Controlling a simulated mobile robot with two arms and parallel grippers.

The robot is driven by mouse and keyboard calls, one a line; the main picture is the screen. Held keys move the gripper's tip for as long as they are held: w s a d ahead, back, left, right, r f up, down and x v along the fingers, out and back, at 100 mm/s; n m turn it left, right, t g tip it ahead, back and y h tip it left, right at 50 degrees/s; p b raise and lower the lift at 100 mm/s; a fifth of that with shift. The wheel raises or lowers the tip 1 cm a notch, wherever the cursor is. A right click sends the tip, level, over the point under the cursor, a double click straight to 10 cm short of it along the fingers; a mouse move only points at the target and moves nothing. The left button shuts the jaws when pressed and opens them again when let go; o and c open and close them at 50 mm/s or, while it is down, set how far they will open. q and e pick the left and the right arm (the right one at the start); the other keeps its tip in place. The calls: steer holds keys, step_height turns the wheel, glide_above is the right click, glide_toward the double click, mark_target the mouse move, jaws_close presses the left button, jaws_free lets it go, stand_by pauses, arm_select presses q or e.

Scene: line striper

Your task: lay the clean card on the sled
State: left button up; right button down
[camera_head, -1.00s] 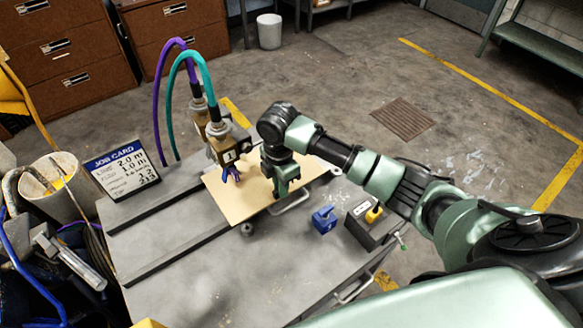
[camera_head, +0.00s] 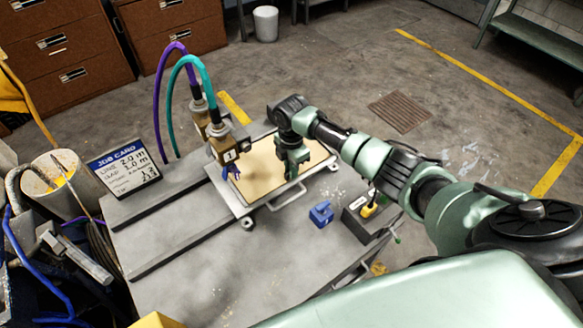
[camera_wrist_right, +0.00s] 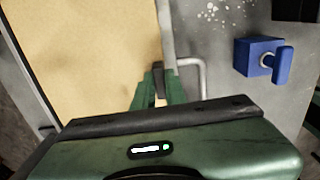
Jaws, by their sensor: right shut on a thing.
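The clean card (camera_head: 258,168) is a plain tan sheet. It lies within the raised metal rim of the sled (camera_head: 243,209), looking flat and roughly square to it. My right gripper (camera_head: 291,170) is over the card's right part, pointing down. In the right wrist view, my right gripper (camera_wrist_right: 158,88) is shut at the edge of the card (camera_wrist_right: 85,60), beside the sled's handle (camera_wrist_right: 190,63). The fingers hide the gripped edge. My left gripper is not in view.
Two spray heads (camera_head: 228,150) with purple and teal hoses stand over the card's left end. A blue knobbed block (camera_head: 321,213) and a dark box with a yellow knob (camera_head: 366,212) sit front right. A job card sign (camera_head: 124,168) stands left. The table's front is clear.

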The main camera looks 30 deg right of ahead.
steer(key=shift+f, duration=0.1)
steer(key=c, duration=1.5)
jaws_free()
steer(key=shift+o, duration=0.2)
step_height(320, 180, up, 12)
steer(key=b, duration=0.3)
